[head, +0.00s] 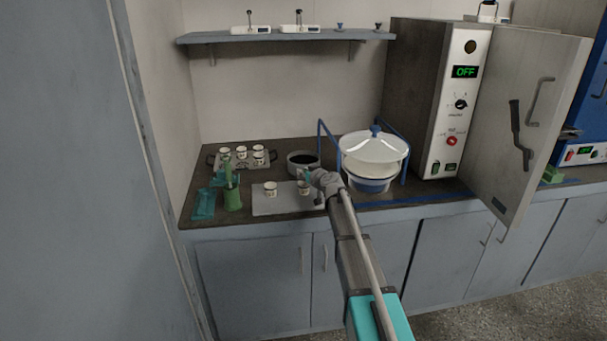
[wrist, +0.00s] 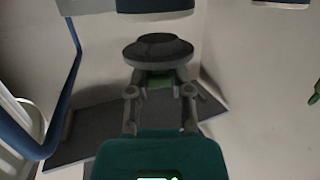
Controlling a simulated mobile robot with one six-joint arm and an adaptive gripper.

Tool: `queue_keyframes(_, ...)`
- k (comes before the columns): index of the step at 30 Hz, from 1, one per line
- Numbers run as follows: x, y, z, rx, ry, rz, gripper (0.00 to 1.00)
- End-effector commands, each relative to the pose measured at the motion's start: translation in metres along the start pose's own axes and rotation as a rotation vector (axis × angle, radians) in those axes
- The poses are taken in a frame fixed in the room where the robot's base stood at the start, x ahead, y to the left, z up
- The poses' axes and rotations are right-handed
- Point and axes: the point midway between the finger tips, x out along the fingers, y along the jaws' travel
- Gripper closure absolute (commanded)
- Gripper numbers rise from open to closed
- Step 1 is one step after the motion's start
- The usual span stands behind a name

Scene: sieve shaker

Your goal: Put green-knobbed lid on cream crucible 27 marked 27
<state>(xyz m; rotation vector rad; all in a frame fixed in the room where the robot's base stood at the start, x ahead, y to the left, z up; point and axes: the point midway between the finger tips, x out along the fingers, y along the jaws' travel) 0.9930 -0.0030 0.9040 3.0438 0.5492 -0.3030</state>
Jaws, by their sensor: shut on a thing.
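My gripper (head: 312,177) is at the end of my arm over the front of the bench. In the wrist view its fingers (wrist: 160,91) are shut on a small green knob (wrist: 160,81). A dark-looking round lid (wrist: 157,48) shows just beyond the fingertips, joined to that knob. Two small cream crucibles stand on a light grey board: a left one (head: 270,188) and a right one (head: 304,188). The right one is just below my gripper and partly hidden by it. Their marks are too small to read. I cannot tell the gap between lid and crucible.
Several crucibles stand on a tray (head: 264,165) at the back left. A dark-filled pot (head: 303,160) stands behind my gripper.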

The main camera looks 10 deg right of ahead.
Motion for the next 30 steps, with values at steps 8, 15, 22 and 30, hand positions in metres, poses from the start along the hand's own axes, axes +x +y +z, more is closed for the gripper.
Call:
queue_keyframes(8, 0.001, 0.0, 0.005, 0.0, 0.0, 0.0, 0.97)
queue_keyframes(15, 0.002, 0.0, 0.01, 0.0, 0.0, 0.0, 0.97)
queue_keyframes(22, 0.002, 0.0, 0.012, 0.0, -0.001, -0.001, 0.97)
queue_keyframes(30, 0.001, -0.001, 0.013, 0.0, -0.002, -0.002, 0.38)
